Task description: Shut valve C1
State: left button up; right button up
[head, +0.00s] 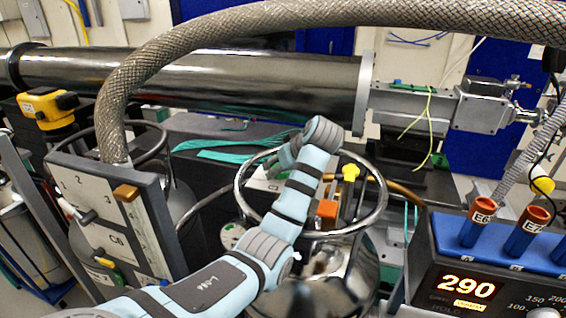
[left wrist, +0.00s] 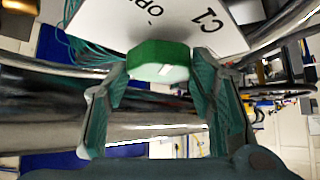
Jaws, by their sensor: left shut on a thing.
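Valve C1's green knob (left wrist: 158,60) is in the left wrist view, in front of a white plate (left wrist: 225,38) marked "C1" and, partly cut off, "OP…". My left gripper (left wrist: 160,78) has one finger on each side of the knob and is shut on it. In the head view my left arm reaches up from the bottom, and its gripper (head: 285,158) is over the steel ring of a vessel. The wrist hides the knob there. My right gripper is not in view.
A steel ring handle (head: 375,215) surrounds the valve area. A braided hose (head: 300,14) arches over it to a panel (head: 95,215) at left. A long dark pipe (head: 230,85) runs behind. A controller reading 290 (head: 465,287) stands at right.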

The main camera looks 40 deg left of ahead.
pick_arm(q)
jog(key=m+t+p, duration=0.1)
jog(key=m+h+p, duration=0.1)
jog(key=m, duration=0.1)
jog(key=shift+s+a+t, duration=0.1)
jog(key=shift+s+t, duration=0.1)
jog(key=shift+t, duration=0.2)
jog(key=shift+s+a+m+t+h+p, duration=0.1)
jog(key=shift+m+t+h+p, duration=0.3)
jog(key=shift+m, duration=0.5)
jog(key=shift+a+f+m+t+h, duration=0.1)
jog(key=shift+m+t+h, duration=0.75)
jog(key=shift+m, duration=0.35)
jog(key=shift+s+a+m+t+h, duration=0.1)
jog(key=shift+m+t+h, duration=0.25)
jog(key=shift+m+h, duration=1.05)
jog(key=shift+m, duration=0.3)
jog(key=o, duration=0.9)
jog(key=shift+o, duration=1.3)
